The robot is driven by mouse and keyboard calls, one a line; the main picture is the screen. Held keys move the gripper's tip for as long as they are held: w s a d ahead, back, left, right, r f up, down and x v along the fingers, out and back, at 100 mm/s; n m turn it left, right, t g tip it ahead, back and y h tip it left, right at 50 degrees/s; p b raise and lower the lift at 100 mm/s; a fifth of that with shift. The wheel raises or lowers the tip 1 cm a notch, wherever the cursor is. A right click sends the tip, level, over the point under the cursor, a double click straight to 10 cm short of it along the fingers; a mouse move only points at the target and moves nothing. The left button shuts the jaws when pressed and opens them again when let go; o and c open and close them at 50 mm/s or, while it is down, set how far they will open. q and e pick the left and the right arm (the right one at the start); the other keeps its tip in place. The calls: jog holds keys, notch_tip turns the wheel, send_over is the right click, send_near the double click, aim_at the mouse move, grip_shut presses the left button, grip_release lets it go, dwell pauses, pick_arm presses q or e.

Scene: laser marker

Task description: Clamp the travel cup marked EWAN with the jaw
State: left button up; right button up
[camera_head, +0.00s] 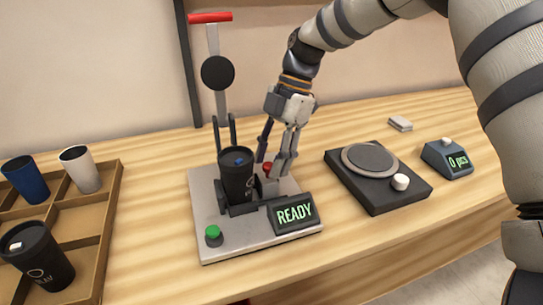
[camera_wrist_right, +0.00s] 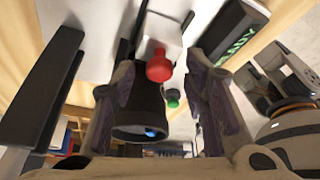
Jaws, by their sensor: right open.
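A black travel cup (camera_head: 237,178) stands upright in the black cradle of the laser marker, whose grey base plate (camera_head: 205,190) lies on the bench. Its marking is too small and partly hidden to read. Beside the cup, on its right, is a red knob (camera_head: 267,169) on a light block. My right gripper (camera_head: 277,162) is open, its fingers pointing down around the red knob. In the right wrist view the red knob (camera_wrist_right: 159,68) lies between the spread fingers, apart from both, with the dark cup (camera_wrist_right: 140,108) close by the left finger. My left gripper is not in view.
The marker's display (camera_head: 294,214) reads READY; a green button (camera_head: 213,235) sits at its front left. A wooden tray (camera_head: 112,205) at left holds blue, white and black cups. A turntable (camera_head: 372,160) and a "0 pcs" counter (camera_head: 447,160) stand at right.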

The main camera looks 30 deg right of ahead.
grip_shut()
jog(key=shift+a+r, duration=0.15)
jog(key=shift+a, duration=0.25)
jog(key=shift+w+a, duration=0.15)
jog(key=shift+a, duration=0.05)
grip_release()
jog(key=v, duration=1.1)
jog(key=shift+d+r, duration=0.25)
jog(key=shift+r, duration=0.1)
